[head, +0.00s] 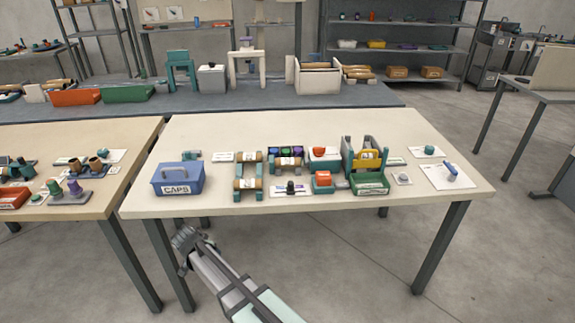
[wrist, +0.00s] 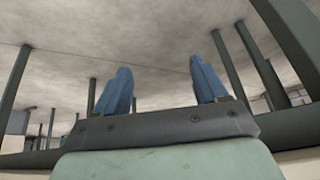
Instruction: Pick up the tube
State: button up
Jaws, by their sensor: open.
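Brown cardboard tubes with white labels lie on teal stands on the near table (head: 330,207). One tube (head: 241,184) is at the front left of the group, with another tube (head: 241,157) just behind it. I cannot tell which one is meant. My gripper (head: 182,238) is below and in front of the table's front left edge, well apart from the tubes. In the wrist view my gripper (wrist: 160,68) shows two blue fingers spread apart with nothing between them. No tube shows in the wrist view.
A blue CAPS box (head: 178,185) stands at the table's left. A green bin (head: 370,186) and a grey-green rack stand right of centre. A white sheet with a blue-handled tool (head: 450,173) lies at the right. Bare tabletop remains along the front edge.

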jog(key=w+a+r+n+t+y, duration=0.2)
jog(key=w+a+r+t, duration=0.1)
jog(key=a+r, duration=0.7)
jog(key=w+a+r+n+t+y, duration=0.2)
jog(key=w+a+r, duration=0.1)
jog(key=a+r, duration=0.7)
jog(key=w+a+r+n+t+y, duration=0.1)
jog(key=w+a+r+t+y, duration=0.2)
jog(key=a+r, duration=0.7)
jog(key=w+d+r+t, duration=0.1)
jog(key=w+d+r, duration=0.25)
jog(key=r, duration=0.25)
jog(key=w+d+f+m+g+h, duration=0.1)
jog(key=w+d+m+h, duration=0.3)
jog(key=w+d, duration=0.75)
jog(key=m+g+y, duration=0.2)
jog(key=m+g, duration=1.2)
jog(key=m, duration=0.2)
send_near(290, 159)
jog(key=x, duration=1)
jog(key=shift+w+f, duration=0.1)
jog(key=shift+w, duration=0.05)
